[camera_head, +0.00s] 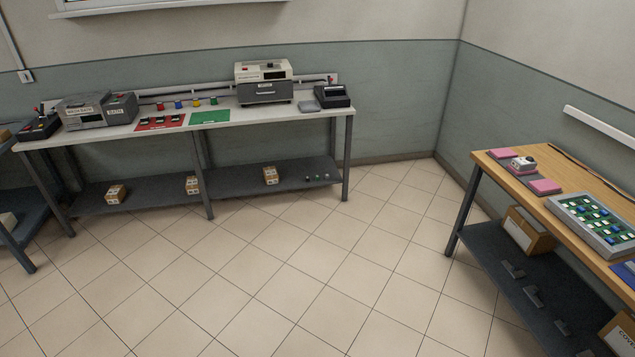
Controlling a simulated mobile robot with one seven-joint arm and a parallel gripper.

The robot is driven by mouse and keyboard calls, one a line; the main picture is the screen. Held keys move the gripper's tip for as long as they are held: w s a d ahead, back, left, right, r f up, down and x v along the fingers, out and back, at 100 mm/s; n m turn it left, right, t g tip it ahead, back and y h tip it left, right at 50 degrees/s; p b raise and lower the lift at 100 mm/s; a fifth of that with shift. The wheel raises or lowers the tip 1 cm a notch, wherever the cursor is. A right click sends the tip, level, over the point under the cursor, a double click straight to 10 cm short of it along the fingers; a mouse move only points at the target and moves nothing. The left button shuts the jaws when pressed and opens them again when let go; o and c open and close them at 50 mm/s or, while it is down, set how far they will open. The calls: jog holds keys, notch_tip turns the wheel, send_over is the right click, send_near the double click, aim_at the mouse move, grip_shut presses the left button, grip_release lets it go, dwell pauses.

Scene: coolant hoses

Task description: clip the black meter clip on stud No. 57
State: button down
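My gripper is not in view. I cannot make out a black meter clip or a stud numbered 57 from here; any such parts and labels are too small to tell. On the white bench (240,117) along the far wall, small red (160,105), blue (178,104), orange (196,102) and yellow (213,100) pieces stand in a row. In front of them lie a red mat (146,128) with small dark items on it and a green mat (210,117).
Grey lettered boxes (85,120) and a beige machine (263,72) stand on the white bench, with a black device (332,97) at its right end. A wooden bench (575,186) at right holds pink pads (545,186) and a grey tray (566,222). The tiled floor between is clear.

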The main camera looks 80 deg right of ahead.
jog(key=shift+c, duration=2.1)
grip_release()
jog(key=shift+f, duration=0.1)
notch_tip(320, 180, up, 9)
jog(key=p, duration=1)
